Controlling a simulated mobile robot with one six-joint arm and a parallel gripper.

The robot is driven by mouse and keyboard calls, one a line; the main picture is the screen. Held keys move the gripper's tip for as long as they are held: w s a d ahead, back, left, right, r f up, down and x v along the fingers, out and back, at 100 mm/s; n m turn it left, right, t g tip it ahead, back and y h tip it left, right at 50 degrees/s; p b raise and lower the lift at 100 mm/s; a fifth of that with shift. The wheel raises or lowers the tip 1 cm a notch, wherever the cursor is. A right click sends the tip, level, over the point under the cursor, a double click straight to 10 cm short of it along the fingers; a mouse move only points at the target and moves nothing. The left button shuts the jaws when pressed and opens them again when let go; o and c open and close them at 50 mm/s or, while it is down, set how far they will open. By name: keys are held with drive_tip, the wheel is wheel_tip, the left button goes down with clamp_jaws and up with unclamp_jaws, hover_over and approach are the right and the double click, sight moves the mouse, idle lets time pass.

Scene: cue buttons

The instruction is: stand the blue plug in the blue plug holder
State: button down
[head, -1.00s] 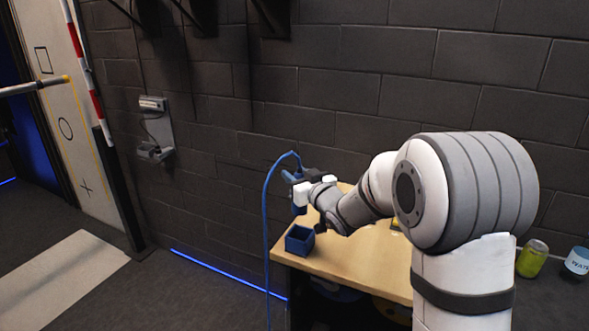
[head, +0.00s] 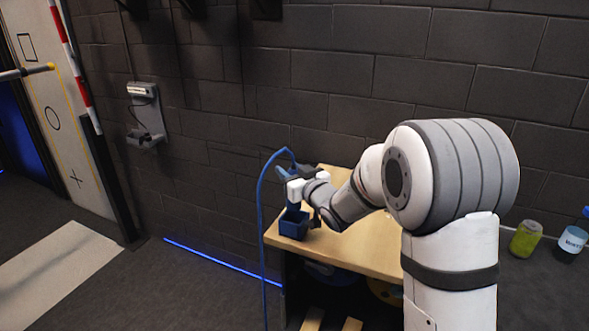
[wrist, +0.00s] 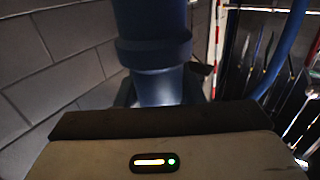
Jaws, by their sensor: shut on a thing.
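The blue plug holder (head: 293,227) is an open-topped blue box at the near left corner of the wooden table. My gripper (head: 293,189) is shut on the blue plug (head: 284,173), directly above the holder. The plug is roughly upright, and its lower end appears at the holder's opening; I cannot tell how deep it is inside. In the wrist view the plug (wrist: 153,45) fills the top middle, and its lower end is hidden by the gripper body.
A blue cable (head: 261,220) loops from the plug's top down past the table's left edge. The wooden table (head: 375,245) is clear in front. A brick wall (head: 400,80) rises behind.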

drive_tip(key=shift+f+b, duration=3.5)
drive_tip(key=shift+f, duration=0.05)
drive_tip(key=shift+f+b, duration=0.6)
drive_tip(key=shift+b, duration=0.2)
drive_tip(key=c, duration=0.9)
unclamp_jaws()
drive_tip(key=b+v, duration=0.1)
drive_tip(key=v, duration=0.7)
drive_tip(key=shift+w, duration=0.1)
